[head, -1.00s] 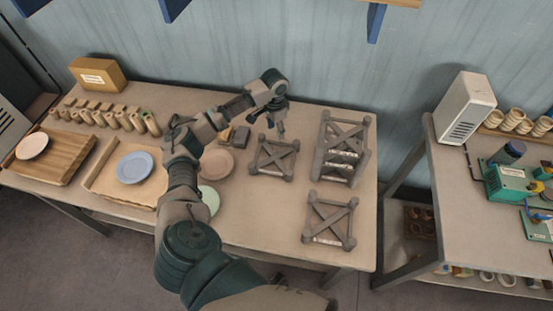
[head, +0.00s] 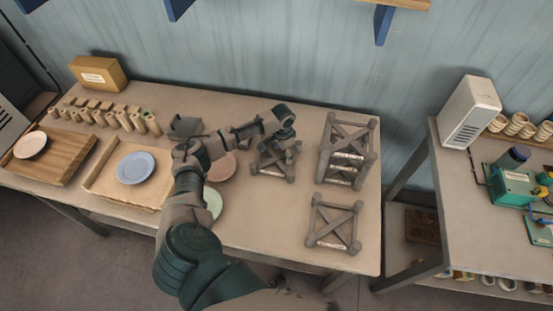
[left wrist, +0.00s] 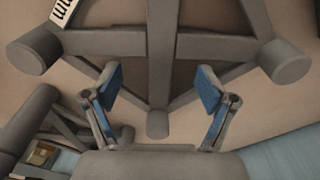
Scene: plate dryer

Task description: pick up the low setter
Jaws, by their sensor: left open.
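Three grey setters with crossed braces and corner posts stand at the right of the table: a low one at the middle (head: 268,168), a low one at the front (head: 334,224), and a taller one at the back right (head: 347,150). My left gripper (head: 281,143) is over the middle low setter and hides part of it. In the left wrist view this setter's crossed bars (left wrist: 160,42) fill the picture. The gripper's blue-padded fingers (left wrist: 159,92) are open and apart, one on each side of a bar. I cannot tell if they touch it.
Left of the setters are a pink plate (head: 222,168), a green plate (head: 212,203) and a blue plate (head: 135,167) on a board. The taller setter stands close to the right of the gripper. A wooden block (head: 98,73) is at the back left.

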